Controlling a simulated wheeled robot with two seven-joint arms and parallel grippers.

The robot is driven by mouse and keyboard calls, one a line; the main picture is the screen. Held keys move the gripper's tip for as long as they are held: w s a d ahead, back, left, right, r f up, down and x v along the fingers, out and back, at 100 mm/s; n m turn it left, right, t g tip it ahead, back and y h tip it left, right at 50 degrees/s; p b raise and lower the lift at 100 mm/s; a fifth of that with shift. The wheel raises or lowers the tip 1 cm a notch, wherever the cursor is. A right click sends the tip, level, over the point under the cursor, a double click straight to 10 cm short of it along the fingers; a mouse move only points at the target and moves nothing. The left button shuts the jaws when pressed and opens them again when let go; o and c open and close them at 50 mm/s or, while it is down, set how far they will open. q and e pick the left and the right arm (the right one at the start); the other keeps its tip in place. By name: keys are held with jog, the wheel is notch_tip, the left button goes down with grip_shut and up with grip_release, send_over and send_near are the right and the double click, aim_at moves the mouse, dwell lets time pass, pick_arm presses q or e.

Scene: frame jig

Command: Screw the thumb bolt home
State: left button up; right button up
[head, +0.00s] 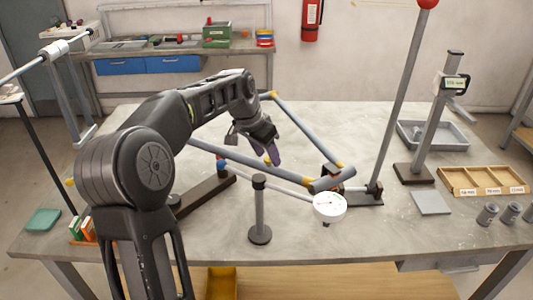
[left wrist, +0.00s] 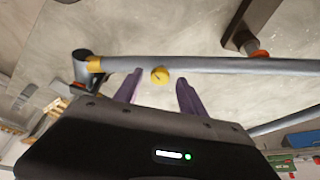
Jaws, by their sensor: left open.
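The yellow round knob, which looks like the thumb bolt (left wrist: 160,75), sits at the side of a grey frame tube (left wrist: 220,65) in the left wrist view. A dark mark crosses its face. My left gripper (left wrist: 159,78) is open, with its purple fingers on either side of the knob in that view; whether they touch it I cannot tell. In the head view my left gripper (head: 255,148) points down over the frame (head: 306,131), and a small bit of yellow shows beside one finger. How far the bolt is screwed in I cannot tell. My right gripper is not in view.
A dark post (head: 260,210) stands in front. A compartment tray (head: 485,181) and a height gauge (head: 447,90) are at right.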

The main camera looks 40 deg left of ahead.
pick_arm(q)
jog(key=v, duration=0.7)
jog(key=shift+s+r+b, duration=0.2)
jog(key=shift+r+b, duration=0.1)
jog(key=shift+r, duration=0.05)
dwell(0.4)
